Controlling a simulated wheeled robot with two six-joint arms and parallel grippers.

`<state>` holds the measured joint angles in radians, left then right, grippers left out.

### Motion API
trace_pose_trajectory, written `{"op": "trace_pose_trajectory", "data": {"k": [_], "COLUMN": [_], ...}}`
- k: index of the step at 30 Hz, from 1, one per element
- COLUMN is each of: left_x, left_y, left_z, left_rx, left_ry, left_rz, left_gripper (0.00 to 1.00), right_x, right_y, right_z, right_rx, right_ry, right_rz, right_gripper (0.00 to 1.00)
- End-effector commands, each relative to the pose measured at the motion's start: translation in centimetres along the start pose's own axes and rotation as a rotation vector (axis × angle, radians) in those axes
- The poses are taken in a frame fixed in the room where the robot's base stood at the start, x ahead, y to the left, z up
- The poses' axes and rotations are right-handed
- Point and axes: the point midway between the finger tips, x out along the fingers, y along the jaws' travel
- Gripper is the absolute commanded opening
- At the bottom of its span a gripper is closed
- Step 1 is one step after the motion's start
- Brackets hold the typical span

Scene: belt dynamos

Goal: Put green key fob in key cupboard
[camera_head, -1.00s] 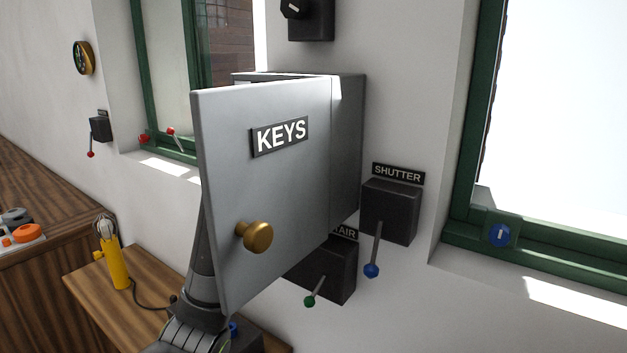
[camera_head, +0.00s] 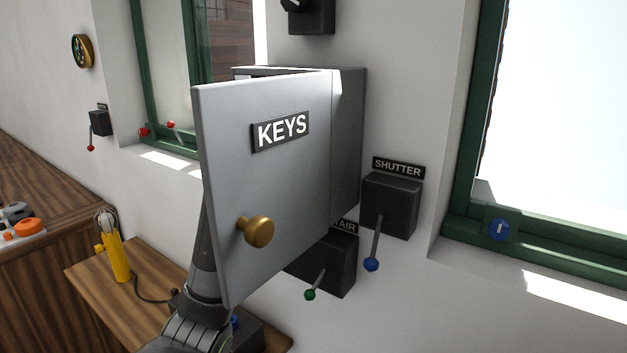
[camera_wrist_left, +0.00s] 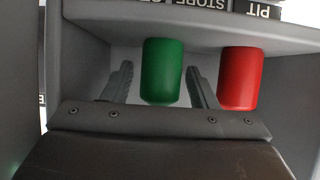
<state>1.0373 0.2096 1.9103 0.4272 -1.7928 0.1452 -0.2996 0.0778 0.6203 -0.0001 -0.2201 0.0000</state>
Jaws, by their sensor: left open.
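The grey key cupboard (camera_head: 347,150) hangs on the wall, its door (camera_head: 225,160) marked KEYS and swung open toward me. My left arm goes up behind the door, which hides its gripper in the head view. In the left wrist view the left gripper (camera_wrist_left: 160,68) is open. The green key fob (camera_wrist_left: 163,82), a short cylinder, shows between its two fingers, with gaps on both sides. A red fob (camera_wrist_left: 238,80) is just right of the fingers. Both fobs meet a grey surface with upside-down labels, STORE and PIT. My right gripper is not in view.
The door has a brass knob (camera_head: 257,232). Switch boxes with levers, one labelled SHUTTER (camera_head: 391,205), sit below and right of the cupboard. A yellow device (camera_head: 116,258) stands on a wooden bench at lower left. Green-framed windows flank the cupboard.

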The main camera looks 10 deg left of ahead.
Motion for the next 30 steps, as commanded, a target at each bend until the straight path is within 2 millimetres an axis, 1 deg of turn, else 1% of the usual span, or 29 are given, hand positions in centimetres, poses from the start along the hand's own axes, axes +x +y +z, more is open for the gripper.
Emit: {"op": "trace_pose_trajectory", "data": {"k": [5,9,13,15,21,25,30], "left_x": [-2.6,-6.0,-9.4,-9.9,-11.2,-11.7,-11.9], "left_y": [-0.1,-0.2,-0.2,-0.1,-0.1,0.0,0.0], "left_z": [0.0,0.0,-0.2,-0.5,-0.4,-0.3,-0.1], "left_rx": [0.003,0.006,0.006,0.000,0.000,0.000,0.000], "left_ry": [0.006,0.009,0.007,-0.001,0.000,0.000,-0.001], "left_rz": [-0.005,-0.007,-0.008,-0.001,-0.002,-0.001,0.000], "left_gripper": [0.53,0.53,0.53,0.53,0.53,0.53,0.53], "right_x": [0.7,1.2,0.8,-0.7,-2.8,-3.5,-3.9], "right_y": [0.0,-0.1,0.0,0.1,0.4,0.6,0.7], "right_z": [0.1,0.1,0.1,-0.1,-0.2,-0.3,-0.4], "right_rx": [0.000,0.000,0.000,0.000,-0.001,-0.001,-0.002], "right_ry": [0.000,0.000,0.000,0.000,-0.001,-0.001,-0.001], "right_rz": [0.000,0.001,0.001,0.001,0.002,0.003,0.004], "right_gripper": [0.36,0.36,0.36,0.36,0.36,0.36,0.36]}}
